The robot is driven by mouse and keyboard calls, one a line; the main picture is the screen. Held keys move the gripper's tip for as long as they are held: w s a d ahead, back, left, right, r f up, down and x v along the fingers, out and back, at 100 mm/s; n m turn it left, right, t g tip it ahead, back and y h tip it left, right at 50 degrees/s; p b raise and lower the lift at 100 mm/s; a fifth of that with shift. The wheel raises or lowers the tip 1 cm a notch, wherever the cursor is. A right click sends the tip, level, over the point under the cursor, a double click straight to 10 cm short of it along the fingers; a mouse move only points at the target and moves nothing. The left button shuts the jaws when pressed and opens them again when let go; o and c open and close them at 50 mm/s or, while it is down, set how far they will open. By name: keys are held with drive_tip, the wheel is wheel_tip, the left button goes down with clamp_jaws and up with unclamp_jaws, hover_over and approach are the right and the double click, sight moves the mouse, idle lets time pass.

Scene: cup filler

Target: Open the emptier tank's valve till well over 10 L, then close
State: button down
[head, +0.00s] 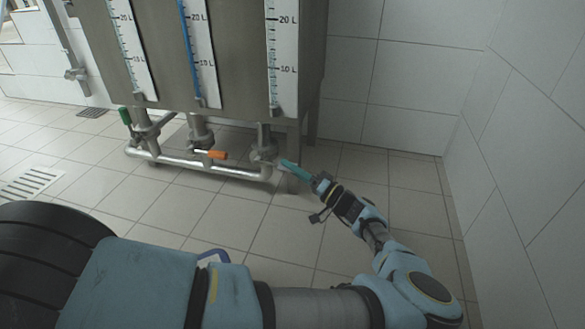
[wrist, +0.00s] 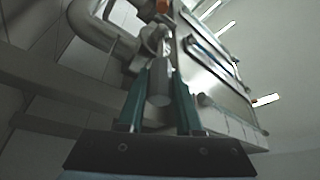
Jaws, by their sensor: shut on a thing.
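A grey metal tank (head: 235,45) carries three level scales. The middle scale (head: 204,60) has a blue column that runs up past the 20 L mark. No clear blue column shows on the left scale (head: 132,50) or the right scale (head: 284,50). The left valve has a green handle (head: 125,116) standing up; the middle valve has an orange handle (head: 211,154) lying along the pipe. My gripper (head: 285,164) is at the right valve (head: 265,150). In the wrist view, its teal fingers (wrist: 158,70) are shut around a grey handle (wrist: 159,88). The handle's angle is hard to tell.
A shared outlet pipe (head: 200,167) runs low under the valves. A tank leg (head: 294,155) stands close to my gripper. White tiled walls (head: 400,80) bound the right side. The tiled floor (head: 220,205) is clear in front, with a drain grate (head: 32,183) at left.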

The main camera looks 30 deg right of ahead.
drive_tip(key=shift+w+a+f, duration=0.1)
drive_tip(key=shift+f, duration=0.05)
drive_tip(key=c, duration=0.6)
unclamp_jaws()
drive_tip(key=p+v, duration=0.2)
drive_tip(key=v, duration=0.9)
drive_tip(key=shift+p, duration=0.3)
